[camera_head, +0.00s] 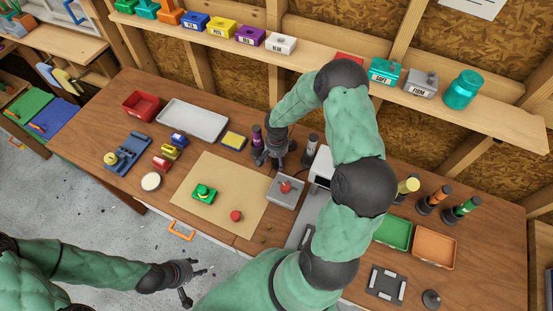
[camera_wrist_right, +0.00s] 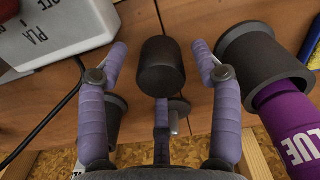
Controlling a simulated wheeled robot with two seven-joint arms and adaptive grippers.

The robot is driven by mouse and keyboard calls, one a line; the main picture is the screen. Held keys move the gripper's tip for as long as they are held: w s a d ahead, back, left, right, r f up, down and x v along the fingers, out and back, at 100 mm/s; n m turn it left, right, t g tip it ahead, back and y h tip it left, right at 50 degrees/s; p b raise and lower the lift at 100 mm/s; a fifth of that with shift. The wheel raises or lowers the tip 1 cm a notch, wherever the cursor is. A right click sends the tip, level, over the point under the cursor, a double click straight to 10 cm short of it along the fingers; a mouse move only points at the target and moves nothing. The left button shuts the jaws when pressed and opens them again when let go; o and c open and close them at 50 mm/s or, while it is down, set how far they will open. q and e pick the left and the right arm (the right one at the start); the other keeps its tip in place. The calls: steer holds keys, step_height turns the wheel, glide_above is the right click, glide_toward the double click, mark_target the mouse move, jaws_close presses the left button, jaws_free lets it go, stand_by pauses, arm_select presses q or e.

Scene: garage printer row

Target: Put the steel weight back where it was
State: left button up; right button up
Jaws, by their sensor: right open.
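My right gripper (camera_head: 275,152) is low over the back of the bench, beside the purple-labelled glue bottle (camera_head: 257,135). In the right wrist view its fingers (camera_wrist_right: 160,52) are spread open. A dark grey cylinder (camera_wrist_right: 162,67), which looks like the steel weight, stands between them with gaps on both sides. In the head view the gripper hides it. A small disc with a short metal rod (camera_wrist_right: 178,108) shows beside the rear finger. My left gripper (camera_head: 184,280) is open and empty in front of the bench.
The glue bottle (camera_wrist_right: 290,125) sits in a dark holder close to the right finger. A white box (camera_wrist_right: 60,35) with a black cable is at left. A dark round knobbed object (camera_head: 431,299) stands front right.

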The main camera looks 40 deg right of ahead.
step_height(320, 180, up, 12)
stand_by(0.4)
